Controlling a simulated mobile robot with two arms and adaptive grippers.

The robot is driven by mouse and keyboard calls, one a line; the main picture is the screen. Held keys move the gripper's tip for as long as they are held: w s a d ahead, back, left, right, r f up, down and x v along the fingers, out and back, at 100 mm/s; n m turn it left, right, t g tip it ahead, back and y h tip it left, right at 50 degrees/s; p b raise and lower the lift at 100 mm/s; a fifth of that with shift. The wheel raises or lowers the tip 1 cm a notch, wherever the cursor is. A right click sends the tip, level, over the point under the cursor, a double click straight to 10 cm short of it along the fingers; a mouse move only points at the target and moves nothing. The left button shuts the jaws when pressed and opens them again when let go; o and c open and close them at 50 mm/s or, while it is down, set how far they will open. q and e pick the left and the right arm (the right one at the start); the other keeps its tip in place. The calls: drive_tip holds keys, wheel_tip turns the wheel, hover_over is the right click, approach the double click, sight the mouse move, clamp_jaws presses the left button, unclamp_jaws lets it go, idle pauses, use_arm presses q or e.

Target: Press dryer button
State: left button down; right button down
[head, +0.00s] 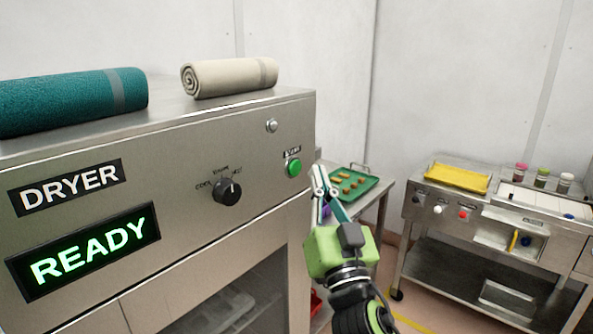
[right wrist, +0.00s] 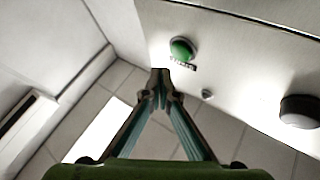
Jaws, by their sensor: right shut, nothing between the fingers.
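The dryer (head: 255,150) is a steel cabinet at the left in the head view, with a DRYER label and a lit green READY display (head: 83,250). Its green round start button (head: 294,168) is at the right end of the front panel. The button also shows in the right wrist view (right wrist: 181,49), just beyond the fingertips. My right gripper (head: 318,172) is shut and empty, its tips close to the button, a little right of it in the head view. In the right wrist view the closed fingertips (right wrist: 161,76) appear apart from the button. My left gripper is out of view.
A black knob (head: 227,191) and a small silver fitting (head: 271,126) are on the panel. Rolled teal (head: 75,102) and beige (head: 230,77) towels lie on top. A green tray (head: 352,186) stands behind my right gripper. A steel cart (head: 450,205) stands at the right.

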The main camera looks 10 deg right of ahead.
drive_tip(key=shift+w+a, duration=0.6)
drive_tip(key=shift+w, duration=0.1)
idle(1.1)
drive_tip(key=shift+w+a+b, duration=0.25)
drive_tip(key=shift+w+b, duration=0.05)
drive_tip(key=shift+w, duration=0.05)
drive_tip(key=shift+w+a, duration=0.25)
drive_tip(key=shift+w, duration=0.05)
idle(0.7)
idle(0.4)
drive_tip(key=shift+s+d, duration=0.55)
drive_tip(key=shift+s, duration=0.15)
drive_tip(key=s+d, duration=0.1)
drive_tip(key=s, duration=0.1)
drive_tip(key=s+d, duration=0.2)
drive_tip(key=shift+p, duration=0.35)
